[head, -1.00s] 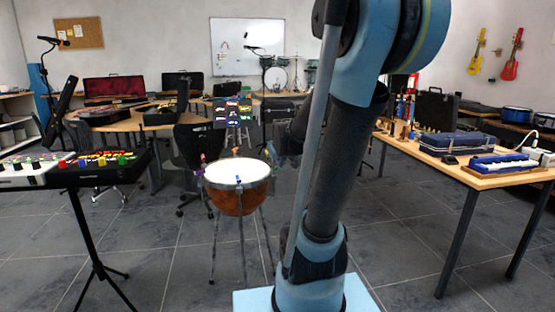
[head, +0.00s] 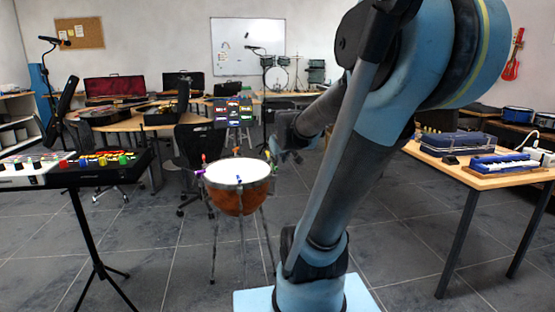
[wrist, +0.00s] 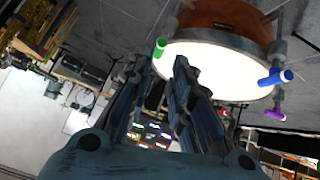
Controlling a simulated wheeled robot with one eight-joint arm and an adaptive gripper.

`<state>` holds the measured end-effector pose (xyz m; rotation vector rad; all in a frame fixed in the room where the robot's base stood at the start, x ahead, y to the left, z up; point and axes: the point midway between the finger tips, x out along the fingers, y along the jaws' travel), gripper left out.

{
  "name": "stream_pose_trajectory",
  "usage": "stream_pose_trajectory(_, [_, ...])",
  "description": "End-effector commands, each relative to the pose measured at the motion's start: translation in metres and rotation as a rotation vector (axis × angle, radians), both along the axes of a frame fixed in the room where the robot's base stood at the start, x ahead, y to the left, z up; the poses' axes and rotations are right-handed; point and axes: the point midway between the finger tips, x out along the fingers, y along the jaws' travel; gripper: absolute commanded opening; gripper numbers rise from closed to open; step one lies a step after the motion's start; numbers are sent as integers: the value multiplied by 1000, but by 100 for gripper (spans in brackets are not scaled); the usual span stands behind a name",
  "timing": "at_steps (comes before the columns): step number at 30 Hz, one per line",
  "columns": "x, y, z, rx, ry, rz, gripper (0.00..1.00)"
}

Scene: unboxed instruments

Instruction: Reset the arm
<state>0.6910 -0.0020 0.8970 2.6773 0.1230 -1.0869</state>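My gripper (head: 288,140) is small in the head view, at the end of my arm, just right of a kettle drum (head: 241,198) and a little above its rim. In the wrist view my gripper (wrist: 160,62) shows two dark fingers with a gap between them. The drum's white head (wrist: 220,70) appears beyond the right finger in that view. A green peg (wrist: 160,47), a blue peg (wrist: 277,77) and a purple peg (wrist: 274,115) stand around the rim. I cannot see any contact with the drum.
A table (head: 490,179) on the right holds a blue-keyed instrument (head: 503,162) and a dark blue case (head: 458,144). A mixer stand (head: 98,178) is on the left. A black chair (head: 200,150) is behind the drum. The floor between drum and right table is clear apart from my arm.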

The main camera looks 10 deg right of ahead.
Motion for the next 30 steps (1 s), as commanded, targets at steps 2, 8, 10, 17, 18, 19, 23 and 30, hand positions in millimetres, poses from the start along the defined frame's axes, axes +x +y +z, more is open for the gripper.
stream_pose_trajectory(2, [-3, 0, -1, 1, 5, -2, 20])
stream_pose_trajectory(8, [-45, 0, -24, 29, 100, -30, 20])
stream_pose_trajectory(10, [-71, 0, -39, 46, 161, -49, 20])
stream_pose_trajectory(17, [-164, 1, -87, 92, 375, -121, 20])
stream_pose_trajectory(18, [-179, 1, -95, 100, 410, -134, 20])
stream_pose_trajectory(19, [-190, 1, -101, 104, 434, -144, 20])
stream_pose_trajectory(23, [-229, 2, -120, 118, 525, -178, 20])
stream_pose_trajectory(30, [-259, 2, -134, 129, 601, -208, 20])
